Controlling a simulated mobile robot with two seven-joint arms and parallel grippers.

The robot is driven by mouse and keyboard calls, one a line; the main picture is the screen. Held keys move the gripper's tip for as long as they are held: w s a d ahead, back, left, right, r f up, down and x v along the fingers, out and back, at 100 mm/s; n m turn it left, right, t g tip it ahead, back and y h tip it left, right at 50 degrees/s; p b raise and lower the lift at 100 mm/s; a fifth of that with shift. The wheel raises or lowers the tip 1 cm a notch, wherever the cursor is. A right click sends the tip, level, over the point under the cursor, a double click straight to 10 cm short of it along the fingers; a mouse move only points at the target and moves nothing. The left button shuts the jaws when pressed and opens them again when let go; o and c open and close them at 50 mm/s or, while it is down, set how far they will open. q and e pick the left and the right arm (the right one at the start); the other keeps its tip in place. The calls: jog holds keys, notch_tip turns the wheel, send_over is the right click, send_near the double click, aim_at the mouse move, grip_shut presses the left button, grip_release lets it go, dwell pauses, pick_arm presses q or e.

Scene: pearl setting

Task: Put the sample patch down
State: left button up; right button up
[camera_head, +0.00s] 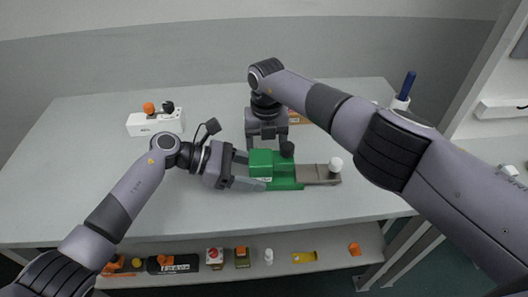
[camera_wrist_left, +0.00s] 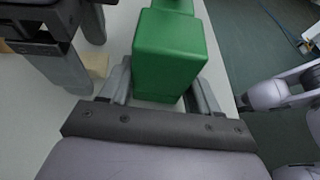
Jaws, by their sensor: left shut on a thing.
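A green block (camera_head: 262,163) is between the fingers of my left gripper (camera_head: 256,172), which is shut on it. The block also fills the middle of the left wrist view (camera_wrist_left: 170,50). It joins or touches a lower green part (camera_head: 284,175) to its right. A flat grey-brown piece (camera_head: 316,174) lies beyond that, with a white knob (camera_head: 335,164) at its end. I cannot tell which part is the sample patch. My right gripper (camera_head: 268,138) points down just behind the green thing; whether it holds something cannot be told.
A white box (camera_head: 155,123) with an orange and a black knob stands at the back left. A blue-handled tool sits in a white cup (camera_head: 400,103) at the back right. An orange-brown piece (camera_head: 298,117) lies behind my right gripper. Several small things are on the lower shelf (camera_head: 330,264).

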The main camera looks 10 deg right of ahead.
grip_shut()
jog(key=shift+d+f, duration=0.15)
jog(key=shift+d, duration=0.05)
dwell(0.4)
